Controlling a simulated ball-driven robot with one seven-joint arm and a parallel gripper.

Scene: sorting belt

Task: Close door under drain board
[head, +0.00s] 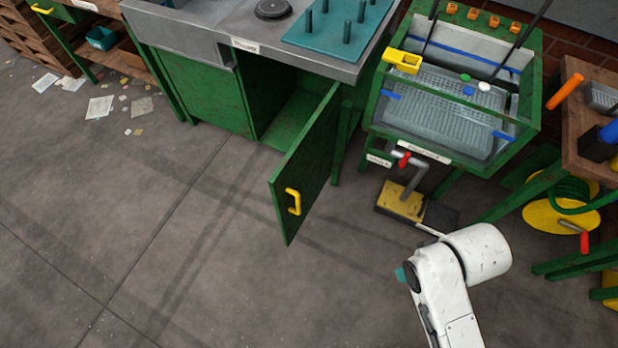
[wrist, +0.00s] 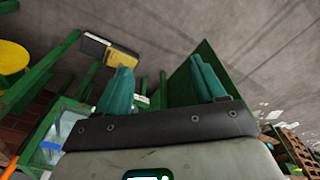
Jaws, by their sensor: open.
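The green door (head: 305,165) under the drain board stands swung open from the cabinet, with a yellow handle (head: 293,201) on its outer face. The teal drain board (head: 335,28) with pegs lies on the grey counter above. The dark cabinet opening (head: 285,105) shows to the left of the door. My gripper is mostly hidden behind my white arm in the head view; only a teal fingertip shows, right of and below the door, apart from it. In the wrist view my gripper (wrist: 163,82) is open and empty, its teal fingers spread, with the green door (wrist: 181,82) beyond them.
A green-framed wash tank (head: 450,105) stands right of the cabinet. A yellow-black pedal plate (head: 402,202) lies on the floor below it. A hose reel (head: 560,215) is at right. Papers (head: 100,107) litter the floor at left. The floor before the door is clear.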

